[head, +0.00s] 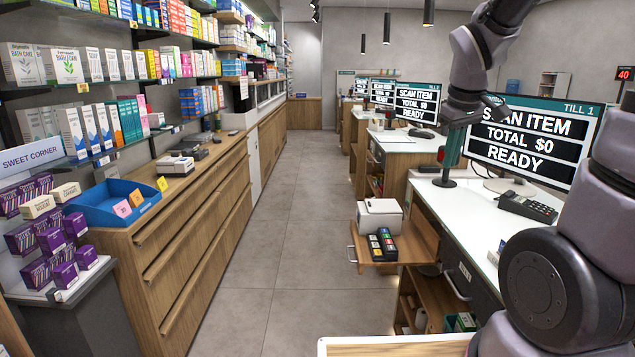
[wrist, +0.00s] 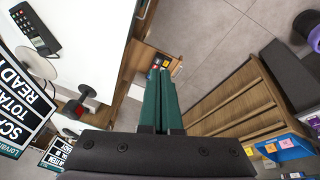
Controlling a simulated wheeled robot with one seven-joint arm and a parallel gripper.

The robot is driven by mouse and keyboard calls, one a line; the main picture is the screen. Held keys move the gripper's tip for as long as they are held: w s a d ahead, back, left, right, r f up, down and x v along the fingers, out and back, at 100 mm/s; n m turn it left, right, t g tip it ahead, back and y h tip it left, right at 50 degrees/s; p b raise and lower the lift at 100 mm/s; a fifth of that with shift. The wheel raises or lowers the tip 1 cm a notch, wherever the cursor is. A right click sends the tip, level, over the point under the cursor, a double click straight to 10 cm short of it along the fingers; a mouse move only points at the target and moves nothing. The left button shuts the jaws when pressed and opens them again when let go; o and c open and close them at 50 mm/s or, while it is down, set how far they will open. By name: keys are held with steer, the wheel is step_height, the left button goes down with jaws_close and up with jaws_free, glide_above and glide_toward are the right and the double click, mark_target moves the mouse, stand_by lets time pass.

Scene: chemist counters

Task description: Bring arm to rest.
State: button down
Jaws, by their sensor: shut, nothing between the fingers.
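My gripper (wrist: 159,75) shows in the wrist view with its two long green fingers together and nothing between them. In the head view my arm hangs down from the top right, and the green fingers (head: 451,150) point downward over the right-hand counter (head: 466,208), in front of the nearest till screen (head: 532,135). Whether the fingertips touch anything there is hard to tell.
A card terminal (head: 527,206) lies on the right counter. A pulled-out shelf with a white printer (head: 380,216) juts into the aisle. The left counter bears a blue tray (head: 112,203). The aisle floor (head: 290,200) is clear.

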steer(key=s+a+r+m+t+y, duration=0.2)
steer(key=s+a+r+m+t, duration=0.1)
steer(key=s+r+m, duration=0.5)
steer(key=s+a+r, duration=0.1)
steer(key=s+r, duration=0.1)
steer(key=s, duration=0.2)
steer(key=shift+a+t+y, duration=0.2)
steer(key=shift+t+y, duration=0.1)
